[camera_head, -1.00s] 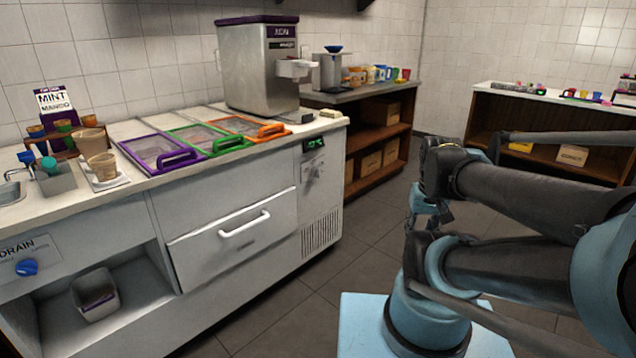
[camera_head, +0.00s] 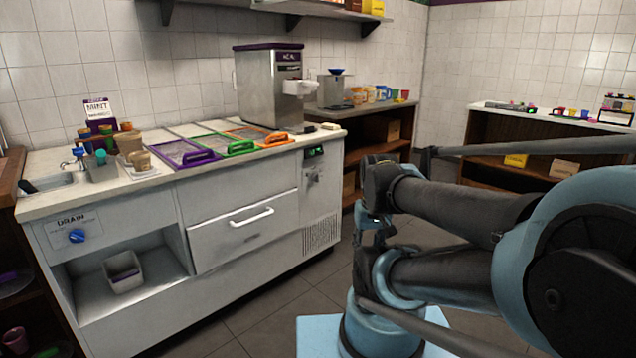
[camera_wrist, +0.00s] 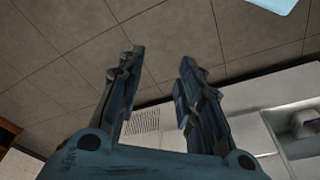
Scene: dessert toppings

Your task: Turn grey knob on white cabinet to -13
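The white cabinet (camera_head: 150,256) stands along the wall on the left of the head view. Its control panel with a green-lit display (camera_head: 315,152) is at the right end of its front. A small grey knob (camera_head: 313,174) seems to sit just below the display; its angle and the reading are too small to tell. The cabinet's front also shows in the wrist view (camera_wrist: 232,90), seen upside down with its vent. My gripper (camera_wrist: 158,58) is open and empty in the wrist view, over the floor and apart from the cabinet. In the head view my arm hides most of it.
The cabinet has a drawer with a white handle (camera_head: 251,217) and a blue drain knob (camera_head: 77,236). Colored lidded trays and a steel machine (camera_head: 268,92) stand on top. Bare tiled floor (camera_head: 275,318) lies between the cabinet and my arm.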

